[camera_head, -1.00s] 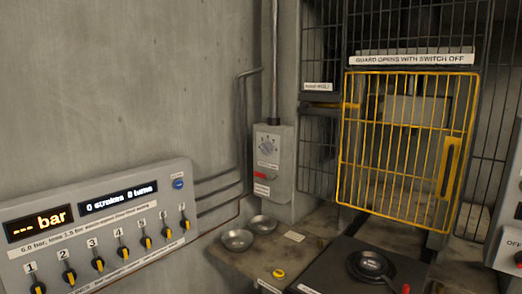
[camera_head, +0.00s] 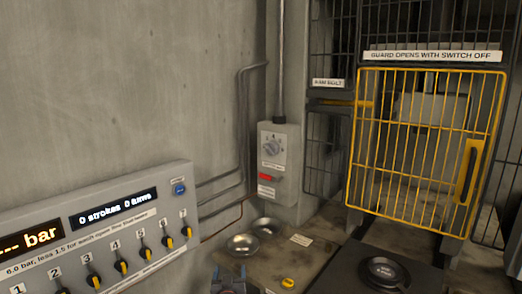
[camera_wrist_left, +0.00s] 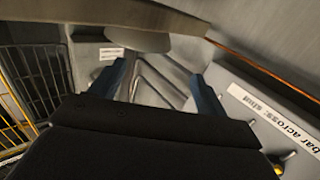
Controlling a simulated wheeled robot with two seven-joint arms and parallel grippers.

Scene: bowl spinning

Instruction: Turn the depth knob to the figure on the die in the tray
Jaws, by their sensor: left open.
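Two shallow metal dishes (camera_head: 243,244) stand on the bench below the box. No die can be made out in them, and no tray with a die is clear. My left gripper (camera_head: 229,280) shows at the bottom edge of the head view, below the knob and in front of the dishes. In the left wrist view its blue fingers (camera_wrist_left: 160,73) are apart with nothing held. My right gripper is out of view.
A panel (camera_head: 110,222) with several numbered switches is at the lower left. A yellow mesh guard (camera_head: 425,150) stands at the right. A yellow button-like piece (camera_head: 288,283) and a dark round dish (camera_head: 384,273) are at the bottom. Pipes run left of the box.

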